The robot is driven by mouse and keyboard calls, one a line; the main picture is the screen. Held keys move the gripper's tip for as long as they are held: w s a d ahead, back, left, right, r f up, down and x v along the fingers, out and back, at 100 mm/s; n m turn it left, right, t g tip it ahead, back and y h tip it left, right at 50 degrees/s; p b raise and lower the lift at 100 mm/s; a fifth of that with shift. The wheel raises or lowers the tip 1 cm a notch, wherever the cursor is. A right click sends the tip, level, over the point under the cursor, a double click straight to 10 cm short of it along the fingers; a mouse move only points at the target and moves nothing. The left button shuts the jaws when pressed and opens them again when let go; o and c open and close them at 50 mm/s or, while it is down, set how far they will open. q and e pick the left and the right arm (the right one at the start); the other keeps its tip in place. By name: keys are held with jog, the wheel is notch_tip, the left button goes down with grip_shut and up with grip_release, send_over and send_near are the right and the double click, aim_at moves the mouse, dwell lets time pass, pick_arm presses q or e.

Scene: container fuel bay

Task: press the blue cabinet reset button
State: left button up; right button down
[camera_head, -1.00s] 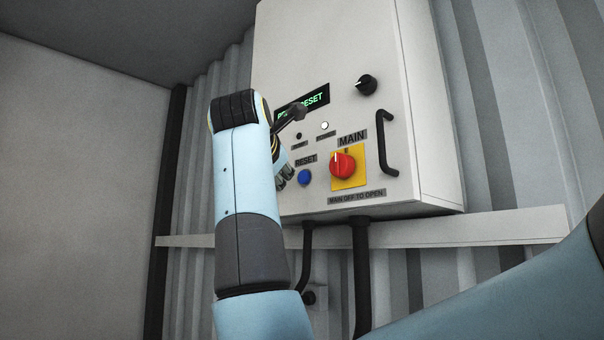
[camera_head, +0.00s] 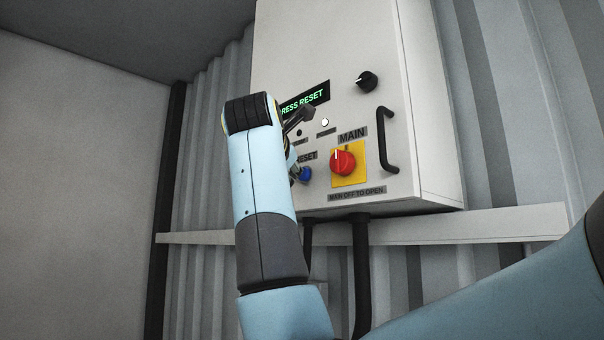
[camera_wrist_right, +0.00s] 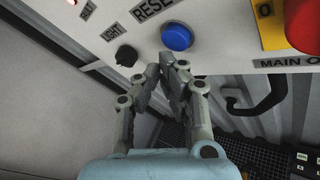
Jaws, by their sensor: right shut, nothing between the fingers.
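The blue reset button (camera_head: 305,174) is on the front of the pale cabinet (camera_head: 375,60), under a RESET label and left of the red main switch (camera_head: 343,162). It also shows whole in the right wrist view (camera_wrist_right: 177,37). My right gripper (camera_wrist_right: 172,62) is shut and empty, its fingertips just below the button in that view. In the head view the gripper (camera_head: 294,170) is mostly hidden behind my forearm, just left of the button. I cannot tell whether the tips touch the panel. My left gripper is in neither view.
A display (camera_head: 303,103) reads PRESS RESET, its left end covered by my arm. A black knob (camera_head: 367,82) and a black handle (camera_head: 385,140) stick out on the right. The wrist view shows a black LIGHT knob (camera_wrist_right: 126,55) close left of the fingers.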

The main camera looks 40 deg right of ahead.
jog(key=shift+d, duration=0.1)
dwell(0.7)
jog(key=shift+d+f, duration=0.1)
jog(key=shift+d, duration=0.25)
jog(key=shift+d, duration=0.4)
dwell(0.9)
jog(key=shift+a, duration=0.1)
jog(key=shift+a+b, duration=0.35)
jog(key=shift+a, duration=0.35)
jog(key=shift+s+a+b, duration=0.2)
jog(key=shift+a+b, duration=0.2)
jog(key=shift+a, duration=2.15)
